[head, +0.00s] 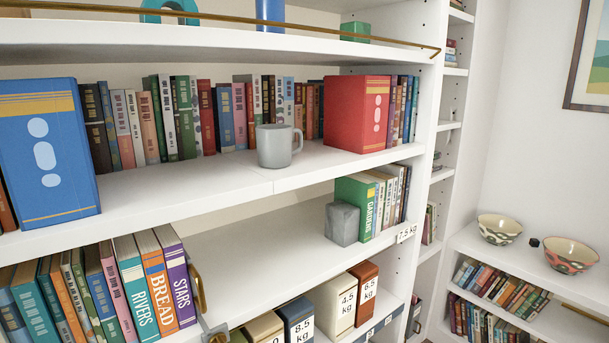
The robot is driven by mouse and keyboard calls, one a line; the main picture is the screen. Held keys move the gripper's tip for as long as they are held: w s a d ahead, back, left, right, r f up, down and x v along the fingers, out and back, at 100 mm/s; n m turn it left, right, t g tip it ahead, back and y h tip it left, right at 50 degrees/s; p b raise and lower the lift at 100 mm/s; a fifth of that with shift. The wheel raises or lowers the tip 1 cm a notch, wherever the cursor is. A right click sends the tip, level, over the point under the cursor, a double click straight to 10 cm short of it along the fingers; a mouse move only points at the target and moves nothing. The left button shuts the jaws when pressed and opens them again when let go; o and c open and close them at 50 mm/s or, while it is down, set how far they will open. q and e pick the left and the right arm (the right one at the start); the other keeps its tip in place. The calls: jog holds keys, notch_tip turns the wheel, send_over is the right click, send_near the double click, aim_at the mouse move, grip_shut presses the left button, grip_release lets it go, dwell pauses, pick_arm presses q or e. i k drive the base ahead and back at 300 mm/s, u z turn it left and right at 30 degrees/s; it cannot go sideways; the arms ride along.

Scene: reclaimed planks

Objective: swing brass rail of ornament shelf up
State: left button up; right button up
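A thin brass rail (300,27) runs along the front of the top ornament shelf (200,42). It crosses in front of the ornaments, and its right end bends down at the shelf's right corner. Behind it stand a teal arch (170,8), a blue cylinder (270,14) and a green block (356,31), the first two cut off by the top of the picture. The rail's left end runs out toward the left edge of the picture. Neither of my grippers is in view.
Below stand a big blue book (45,150), a grey mug (278,146) and a red book (357,113). A grey cube (342,223) sits lower. A brass loop (198,290) stands by the lower books. Bowls (500,229) rest on a low shelf at right.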

aim_at(19, 4)
jog(key=u, duration=0.5)
jog(key=k, duration=1.05)
jog(key=z, duration=0.45)
jog(key=i, duration=1.35)
jog(key=u, duration=0.55)
